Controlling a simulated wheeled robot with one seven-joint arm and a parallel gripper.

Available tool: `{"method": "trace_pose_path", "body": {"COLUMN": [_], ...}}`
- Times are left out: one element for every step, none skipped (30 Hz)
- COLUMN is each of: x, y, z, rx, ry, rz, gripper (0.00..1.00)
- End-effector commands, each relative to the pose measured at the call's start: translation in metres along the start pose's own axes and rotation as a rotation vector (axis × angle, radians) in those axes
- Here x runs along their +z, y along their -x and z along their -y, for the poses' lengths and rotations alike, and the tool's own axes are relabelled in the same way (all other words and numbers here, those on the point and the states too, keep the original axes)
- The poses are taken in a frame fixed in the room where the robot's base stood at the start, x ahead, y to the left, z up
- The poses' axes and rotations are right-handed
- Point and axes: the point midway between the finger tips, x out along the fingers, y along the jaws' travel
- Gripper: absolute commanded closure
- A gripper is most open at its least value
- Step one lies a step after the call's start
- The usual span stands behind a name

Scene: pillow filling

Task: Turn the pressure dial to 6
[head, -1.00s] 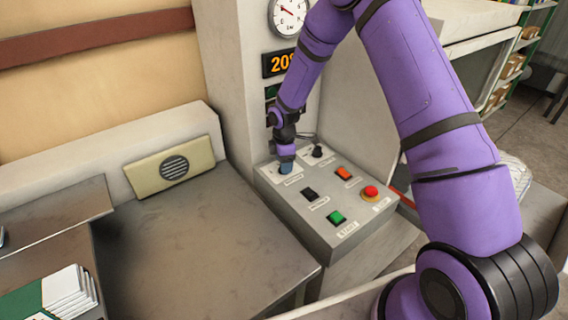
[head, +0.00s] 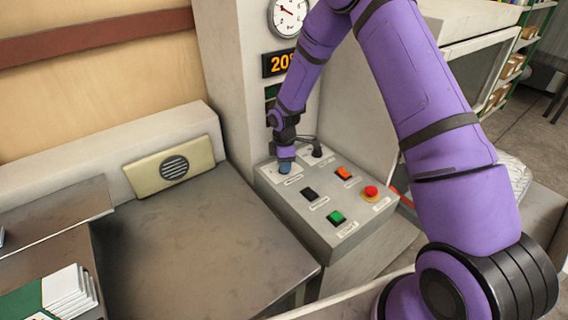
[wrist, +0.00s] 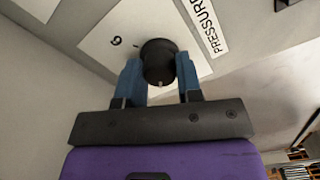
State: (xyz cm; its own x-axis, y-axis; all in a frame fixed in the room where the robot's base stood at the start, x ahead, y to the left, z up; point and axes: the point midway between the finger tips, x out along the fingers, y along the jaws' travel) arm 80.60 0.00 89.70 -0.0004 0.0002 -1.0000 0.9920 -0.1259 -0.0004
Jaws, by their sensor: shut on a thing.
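The pressure dial (wrist: 158,55) is a round black knob on a white plate, with part of its "PRESSURE" label (wrist: 205,22) beside it in the wrist view. A single digit (wrist: 117,42), turned in this view and readable as 6 or 9, shows left of the knob. A small pale mark sits on the knob's lower side. My gripper (wrist: 158,75) has its blue fingers on both sides of the knob, shut on it. In the head view my gripper (head: 286,166) points down at the panel's back left and hides the dial.
The control panel (head: 325,222) also carries a second black knob (head: 317,150), a black switch (head: 309,193), an orange switch (head: 344,173), a green button (head: 336,217) and a red button (head: 371,192). A gauge (head: 289,16) and orange display (head: 279,64) stand behind.

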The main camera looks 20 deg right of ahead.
Motion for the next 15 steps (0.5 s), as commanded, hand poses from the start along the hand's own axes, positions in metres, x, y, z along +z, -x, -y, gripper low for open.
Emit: {"method": "trace_pose_path", "body": {"x": [0.0002,0.0003,0.0004,0.0003,0.0003,0.0001,-0.0001,-0.0002,-0.0002,-0.0002,-0.0001,0.0,0.0,0.0,0.0], "y": [0.0002,0.0002,0.0003,0.0003,0.0003,0.0003,0.0004,0.0004,0.0004,0.0004,0.0004,0.0004,0.0004,0.0004,0.0005], "z": [-0.0003,-0.0003,-0.0003,-0.0004,-0.0004,-0.0003,-0.0003,-0.0003,-0.0003,-0.0003,-0.0004,-0.0004,-0.0004,-0.0004,-0.0004], "rx": [0.001,0.001,0.001,0.001,0.001,0.001,0.001,0.001,0.001,0.001,0.002,0.001,0.001,0.001,0.001], "ry": [-0.021,-0.036,-0.059,-0.078,-0.099,-0.129,-0.152,-0.178,-0.213,-0.24,-0.268,-0.307,-0.336,-0.365,-0.403], "rz": [0.0,0.0,0.001,0.001,0.001,0.001,0.0,0.0,0.0,0.001,0.001,0.001,0.001,0.001,0.0], "gripper": [0.91,0.91,0.91,0.91,0.91,0.91,0.91,0.91,0.91,0.91,0.91,0.91,0.91,0.91,0.91]}}
